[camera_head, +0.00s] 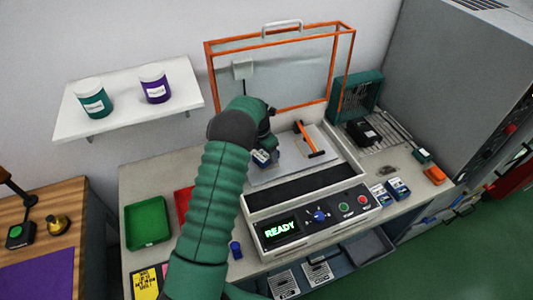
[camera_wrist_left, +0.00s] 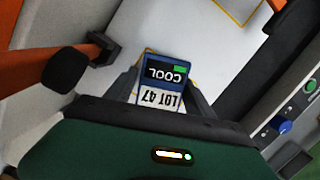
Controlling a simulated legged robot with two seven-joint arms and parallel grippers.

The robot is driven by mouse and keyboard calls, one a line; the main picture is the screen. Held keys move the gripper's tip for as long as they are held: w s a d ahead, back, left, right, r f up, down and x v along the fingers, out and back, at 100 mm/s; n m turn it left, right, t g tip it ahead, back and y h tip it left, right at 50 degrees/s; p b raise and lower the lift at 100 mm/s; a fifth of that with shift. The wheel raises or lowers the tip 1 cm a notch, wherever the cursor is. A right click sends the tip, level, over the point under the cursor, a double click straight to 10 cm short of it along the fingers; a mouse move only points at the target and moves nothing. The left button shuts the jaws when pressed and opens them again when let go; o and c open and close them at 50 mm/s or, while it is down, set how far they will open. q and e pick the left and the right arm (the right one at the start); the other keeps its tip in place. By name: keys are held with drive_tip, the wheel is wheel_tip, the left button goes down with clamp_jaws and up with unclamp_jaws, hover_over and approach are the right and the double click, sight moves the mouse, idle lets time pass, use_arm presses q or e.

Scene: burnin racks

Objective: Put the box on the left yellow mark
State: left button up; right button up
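A small blue box (camera_wrist_left: 163,78) with a "COOL" display and a "LOT 47" label sits between the fingers of my left gripper (camera_wrist_left: 162,92) in the left wrist view. The fingers lie close against its two sides, and the gripper looks shut on it. In the head view the blue box (camera_head: 261,157) shows below my left wrist, over the pale plate (camera_head: 284,173) in the open machine. Thin yellow outlines (camera_wrist_left: 200,75) show on the pale surface beyond the box in the left wrist view. Which one is the left mark cannot be told. My right gripper is not in view.
An orange handle (camera_head: 308,140) stands on the plate's right. The orange-framed clear lid (camera_head: 290,75) is raised behind. The control panel (camera_head: 318,220) reads "READY". A green tray (camera_head: 147,222) and small blue boxes (camera_head: 398,189) lie on the bench.

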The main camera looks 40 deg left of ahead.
sight(263, 157)
use_arm(q)
drive_tip(key=shift+s+d+f, duration=0.4)
drive_tip(key=shift+s+f, duration=0.05)
drive_tip(key=shift+f, duration=0.25)
drive_tip(key=w+v, duration=0.1)
drive_tip(key=v, duration=1.2)
drive_tip(key=s+d+m, duration=0.4)
drive_tip(key=d+m, duration=0.5)
drive_tip(key=m, duration=0.1)
drive_tip(key=s+d+m, duration=0.4)
drive_tip(key=d+m, duration=0.5)
drive_tip(key=m, duration=0.1)
drive_tip(key=s+d+f+m, duration=0.2)
drive_tip(key=s+d+m, duration=0.7)
drive_tip(key=m, duration=0.6)
drive_tip(key=s, duration=0.2)
drive_tip(key=shift+s+f+b, duration=0.35)
drive_tip(key=shift+f, duration=0.05)
drive_tip(key=shift+r, duration=0.1)
